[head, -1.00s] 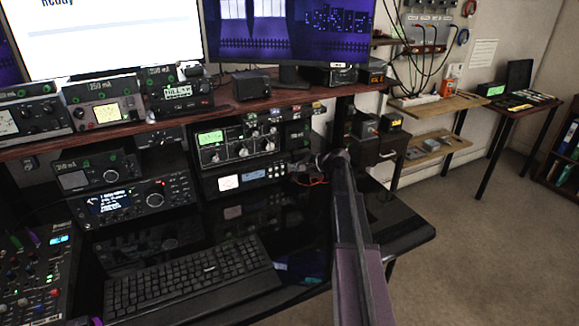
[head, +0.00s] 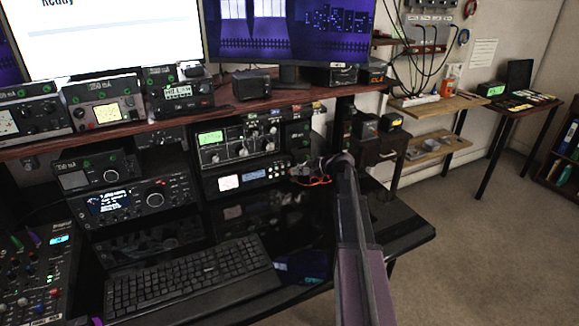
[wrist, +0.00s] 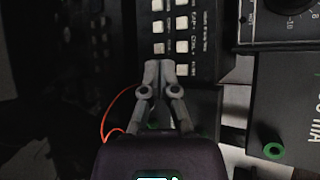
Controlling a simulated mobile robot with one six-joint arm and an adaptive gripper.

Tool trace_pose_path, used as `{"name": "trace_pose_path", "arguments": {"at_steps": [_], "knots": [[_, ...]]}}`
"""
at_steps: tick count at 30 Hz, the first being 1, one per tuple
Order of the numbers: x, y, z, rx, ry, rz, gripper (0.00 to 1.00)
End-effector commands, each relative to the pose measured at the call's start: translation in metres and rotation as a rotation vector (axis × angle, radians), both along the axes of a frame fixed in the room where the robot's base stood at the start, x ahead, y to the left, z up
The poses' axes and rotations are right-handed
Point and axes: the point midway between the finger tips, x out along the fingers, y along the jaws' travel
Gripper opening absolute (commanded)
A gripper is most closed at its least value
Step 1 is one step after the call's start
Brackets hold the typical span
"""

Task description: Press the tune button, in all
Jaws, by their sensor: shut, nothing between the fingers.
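The likely tuner (head: 228,182) is the low black box with a white meter and a small blue display, under a wider unit on the desk. In the wrist view its front panel (wrist: 206,45) shows turned on its side, with two rows of pale square buttons (wrist: 182,47) and labels such as CAP and COIL. I cannot make out which button is tune. My gripper (wrist: 158,66) is shut and empty, its tips at the lower end of the button rows. Contact cannot be told. In the head view my gripper (head: 298,170) is at the tuner's right end.
The knobbed unit (head: 238,146) sits directly above, with a knob (wrist: 292,12) beside the panel in the wrist view. A red wire (wrist: 108,115) loops near the fingers. The wooden shelf (head: 222,112) is overhead; the keyboard (head: 190,278) lies in front.

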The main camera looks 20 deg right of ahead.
Motion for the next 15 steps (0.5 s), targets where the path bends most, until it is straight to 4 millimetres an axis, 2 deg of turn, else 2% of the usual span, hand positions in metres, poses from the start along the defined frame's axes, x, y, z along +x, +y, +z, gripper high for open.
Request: {"name": "trace_pose_path", "arguments": {"at_steps": [15], "knots": [[-0.036, -0.001, 0.0, -0.001, 0.0, -0.001, 0.0]]}}
